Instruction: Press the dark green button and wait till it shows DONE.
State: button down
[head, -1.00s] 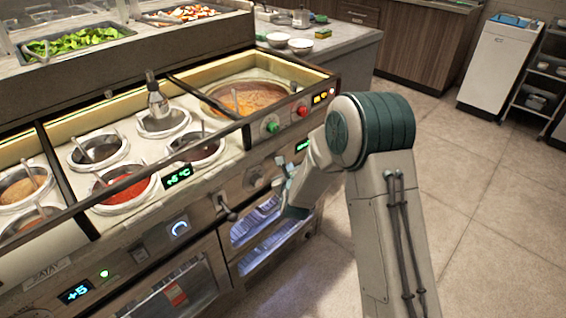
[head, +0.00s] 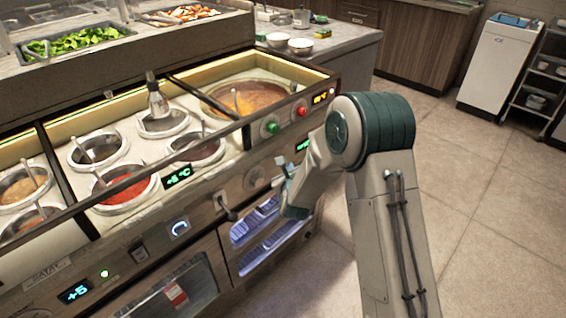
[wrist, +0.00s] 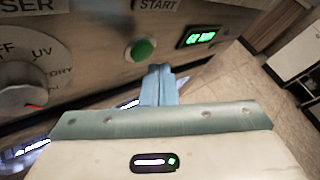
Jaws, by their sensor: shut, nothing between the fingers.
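A dark green round button (wrist: 141,49) sits on the panel under a START label in the wrist view, and it does not look pressed. A small display (wrist: 200,37) with green text is right of it; the text is hard to read, and I cannot make out DONE. The display also shows in the head view (head: 303,145). My gripper (wrist: 159,72) is shut and empty, its tips just below and right of the button in the picture, seemingly apart from it. In the head view my gripper (head: 281,163) is in front of the counter panel and hides the button.
A dial (wrist: 25,85) marked OFF and UV is left of the button. Higher on the counter are another green button (head: 271,128) and a red button (head: 302,111). A lever handle (head: 228,208) sticks out at lower left. The floor at right is clear.

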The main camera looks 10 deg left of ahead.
jog(key=shift+w+a+f+b, duration=0.1)
jog(key=shift+w+a+b, duration=0.15)
jog(key=shift+b, duration=0.35)
jog(key=shift+w+a+b, duration=0.3)
jog(key=shift+a, duration=0.15)
dwell(0.6)
jog(key=shift+d, duration=0.1)
jog(key=shift+s+d+b, duration=0.55)
jog(key=shift+d+b, duration=0.05)
jog(key=shift+b, duration=0.1)
jog(key=s+d+b, duration=0.1)
jog(key=d, duration=0.1)
jog(key=s+d+b, duration=0.1)
jog(key=s+d, duration=0.1)
jog(key=shift+b, duration=0.35)
jog(key=shift+r, duration=0.2)
dwell(0.6)
